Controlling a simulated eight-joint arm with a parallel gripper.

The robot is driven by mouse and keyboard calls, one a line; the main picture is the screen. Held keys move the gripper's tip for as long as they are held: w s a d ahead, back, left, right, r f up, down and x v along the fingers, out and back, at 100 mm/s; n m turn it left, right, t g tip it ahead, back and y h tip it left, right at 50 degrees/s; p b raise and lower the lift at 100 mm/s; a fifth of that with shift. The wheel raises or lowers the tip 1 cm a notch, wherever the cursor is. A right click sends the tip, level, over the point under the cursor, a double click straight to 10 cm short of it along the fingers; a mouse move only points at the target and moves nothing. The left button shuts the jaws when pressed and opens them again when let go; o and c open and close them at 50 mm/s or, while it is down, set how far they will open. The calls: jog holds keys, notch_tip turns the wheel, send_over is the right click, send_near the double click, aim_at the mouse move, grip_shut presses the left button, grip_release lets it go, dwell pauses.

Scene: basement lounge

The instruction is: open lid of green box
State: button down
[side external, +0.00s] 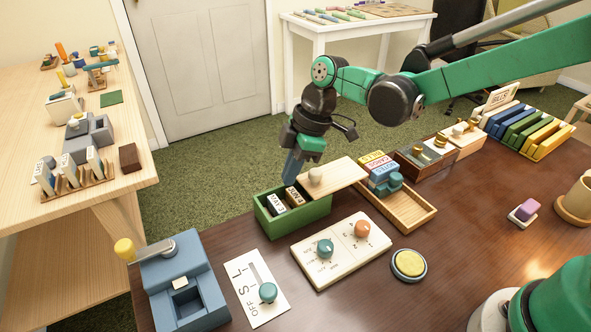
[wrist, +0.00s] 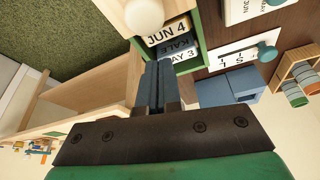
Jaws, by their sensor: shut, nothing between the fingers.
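The green box (side external: 305,217) stands near the table's back edge. Its pale wooden lid (side external: 343,172) sits shifted to the right, with a round knob (side external: 315,176) on top. The left part of the box is open and shows dated blocks (side external: 279,202). In the wrist view, the lid's knob (wrist: 144,15) and blocks reading JUN 4 and KALE (wrist: 176,46) show beyond my fingers. My gripper (side external: 289,180) is shut and empty, pointing down at the box's back side, left of the knob. I cannot tell whether the fingertips touch the box or lid.
A dial panel (side external: 341,253) stands in front of the box, with a switch plate (side external: 256,290) to its left. A wooden tray (side external: 408,214) with stacked labelled blocks (side external: 379,170) is close to the right. A blue lever device (side external: 178,284) stands at the left corner.

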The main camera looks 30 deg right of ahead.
jog(key=shift+w+a+r, duration=0.15)
jog(key=shift+w+a, duration=0.1)
jog(key=shift+a, duration=0.6)
jog(key=d+v, duration=0.1)
jog(key=v, duration=0.9)
jog(key=s+d+f+m+t+h, duration=0.3)
jog(key=s+d+m+t, duration=0.3)
jog(key=s+d+m, duration=0.4)
jog(key=s+m, duration=0.1)
jog(key=m, duration=0.4)
jog(key=shift+d+h, duration=0.3)
jog(key=shift+d, duration=0.05)
